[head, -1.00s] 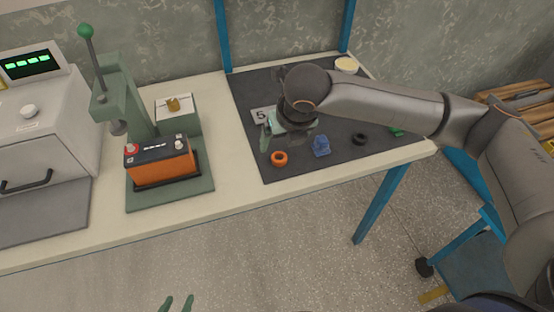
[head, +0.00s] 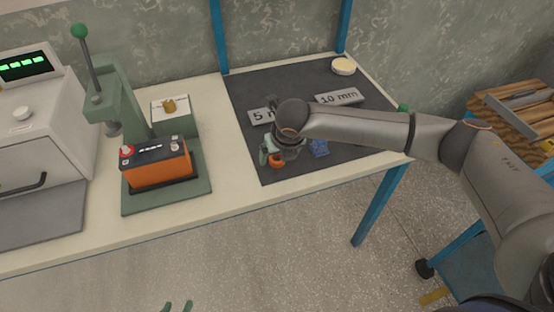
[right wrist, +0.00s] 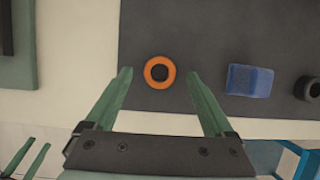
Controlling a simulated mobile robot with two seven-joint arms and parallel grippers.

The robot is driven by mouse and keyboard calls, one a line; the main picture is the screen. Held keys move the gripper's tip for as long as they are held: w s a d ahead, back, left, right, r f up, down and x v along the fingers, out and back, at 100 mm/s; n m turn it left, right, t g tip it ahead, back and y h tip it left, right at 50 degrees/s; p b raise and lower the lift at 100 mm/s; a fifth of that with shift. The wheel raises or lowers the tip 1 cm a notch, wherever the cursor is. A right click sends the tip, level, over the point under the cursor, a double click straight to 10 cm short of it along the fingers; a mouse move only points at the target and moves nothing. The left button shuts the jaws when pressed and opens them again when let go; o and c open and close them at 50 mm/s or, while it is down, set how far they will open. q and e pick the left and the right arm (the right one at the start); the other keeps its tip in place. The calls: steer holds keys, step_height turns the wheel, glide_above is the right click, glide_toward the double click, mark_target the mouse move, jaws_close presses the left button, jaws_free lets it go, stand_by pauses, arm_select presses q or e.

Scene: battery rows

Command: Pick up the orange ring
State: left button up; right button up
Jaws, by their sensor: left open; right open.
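The orange ring (head: 277,160) lies on the dark mat (head: 290,88) near its front left edge, partly covered by my right gripper in the head view. In the right wrist view the orange ring (right wrist: 160,72) lies ahead of and between the two open green fingers. My right gripper (right wrist: 158,82) is open, empty and apart from the ring. It also shows in the head view (head: 270,154), above the mat beside the ring. My left gripper (head: 178,306) is open and empty at the bottom edge of the head view, away from the table.
A blue block (head: 319,148) lies just right of the ring, and a black ring (right wrist: 308,88) lies beyond it. Label plates (head: 340,97) and a pale round disc (head: 344,66) lie farther back. A green press with an orange battery (head: 160,170) stands left of the mat.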

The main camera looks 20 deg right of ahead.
steer(key=shift+w+f, duration=0.15)
steer(key=shift+f, duration=0.2)
steer(key=shift+c, duration=0.3)
jaws_close()
